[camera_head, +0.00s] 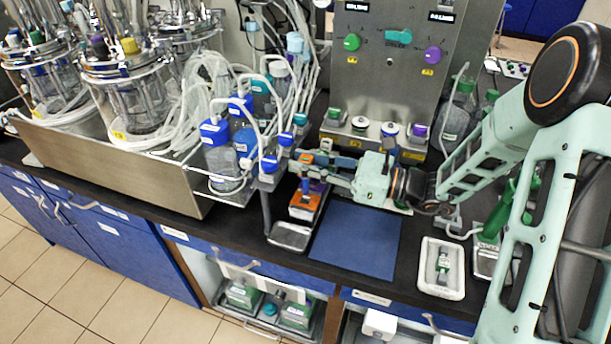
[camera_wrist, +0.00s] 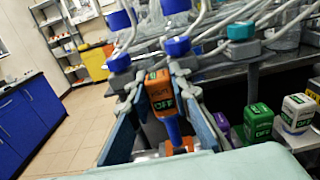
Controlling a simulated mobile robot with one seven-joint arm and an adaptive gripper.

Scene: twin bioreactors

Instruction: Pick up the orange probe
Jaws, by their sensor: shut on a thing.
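The orange probe (camera_wrist: 160,92) has an orange block head marked OFF and a blue lower part. It sits between the two fingers of my gripper (camera_wrist: 157,84) in the wrist view, upright or nearly so. In the head view my gripper (camera_head: 312,163) reaches left from the arm, in front of the steel panel, with a small orange patch of the probe (camera_head: 306,158) between its fingers. The probe is held above the bench; its lower end is partly hidden by the fingers.
Blue-capped bottles (camera_head: 218,150) with white tubing stand close left of the gripper. An orange block (camera_head: 304,207) stands below it, behind a metal tray (camera_head: 290,236). A blue mat (camera_head: 357,240) lies clear.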

